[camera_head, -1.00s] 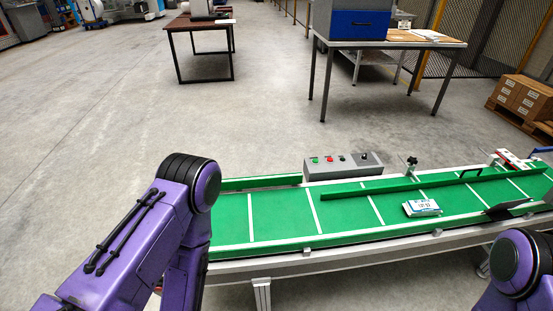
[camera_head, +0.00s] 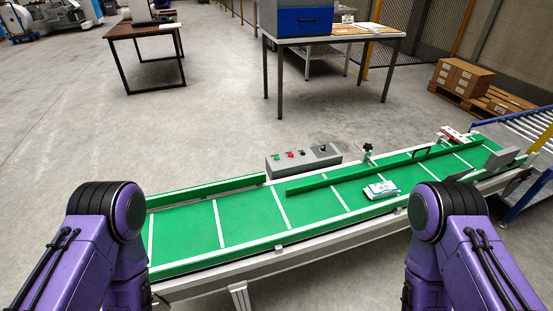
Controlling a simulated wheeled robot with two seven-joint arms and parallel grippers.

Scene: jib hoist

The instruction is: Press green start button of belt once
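The grey control box (camera_head: 304,161) stands at the far side of the green belt conveyor (camera_head: 240,215). On its top are a small green button (camera_head: 276,158), a red button (camera_head: 291,155), a dark button and a black knob (camera_head: 323,148). My two purple arms show at the lower left and lower right, on the near side of the belt. Both grippers are out of view, so their state does not show. Neither visible arm part touches the control box.
A white and blue package (camera_head: 381,190) lies on the belt beside a green guide rail (camera_head: 360,173). A roller conveyor (camera_head: 525,128) adjoins at the right. Boxes on a pallet (camera_head: 462,77) and two tables stand behind. The floor behind the control box is clear.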

